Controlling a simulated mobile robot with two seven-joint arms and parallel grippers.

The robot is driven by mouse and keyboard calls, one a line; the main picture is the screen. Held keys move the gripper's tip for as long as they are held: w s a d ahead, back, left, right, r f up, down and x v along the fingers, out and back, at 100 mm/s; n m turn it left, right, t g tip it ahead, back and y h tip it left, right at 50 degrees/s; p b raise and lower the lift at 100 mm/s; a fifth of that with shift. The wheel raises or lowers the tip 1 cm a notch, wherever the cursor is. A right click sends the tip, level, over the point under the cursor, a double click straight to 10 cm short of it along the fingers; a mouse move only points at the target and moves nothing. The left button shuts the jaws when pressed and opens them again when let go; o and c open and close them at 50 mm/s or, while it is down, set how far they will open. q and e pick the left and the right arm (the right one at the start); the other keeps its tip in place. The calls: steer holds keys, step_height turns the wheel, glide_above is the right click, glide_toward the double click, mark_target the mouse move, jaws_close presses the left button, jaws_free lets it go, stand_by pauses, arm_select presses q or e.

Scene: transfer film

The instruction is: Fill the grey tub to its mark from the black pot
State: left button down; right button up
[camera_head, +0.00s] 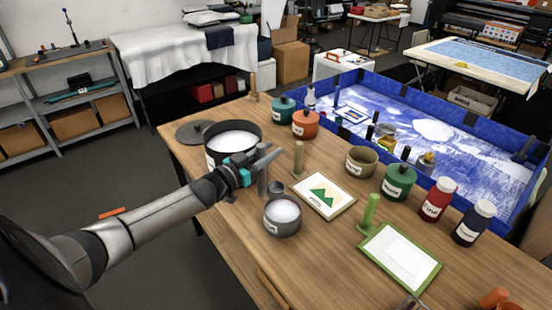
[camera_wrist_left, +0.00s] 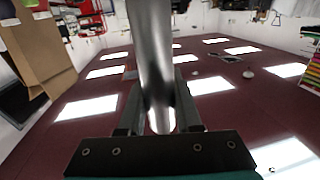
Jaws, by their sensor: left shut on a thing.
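The black pot (camera_head: 208,158) stands near the table's left edge, with white material inside. The grey tub (camera_head: 283,228) stands closer to me and to the right; it also has white material in it and a label on its side. Its mark cannot be made out. My left gripper (camera_head: 252,168) is shut on a metal ladle (camera_head: 263,184), between pot and tub. The ladle's small cup (camera_head: 276,188) is by the tub's far rim, apparently above it; its contents cannot be told. In the left wrist view the ladle's shiny handle (camera_wrist_left: 152,55) stands between the fingers.
A dark round lid (camera_head: 190,133) lies left of the pot. A framed picture (camera_head: 325,195) and a green frame (camera_head: 400,258) lie right of the tub. Green, orange, red and dark lidded containers stand along the far side, before a blue-walled tray (camera_head: 470,118).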

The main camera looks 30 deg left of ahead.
steer(key=shift+f, duration=0.1)
stand_by(0.3)
step_height(320, 180, up, 4)
steer(key=p, duration=0.4)
steer(key=shift+r, duration=0.2)
stand_by(0.7)
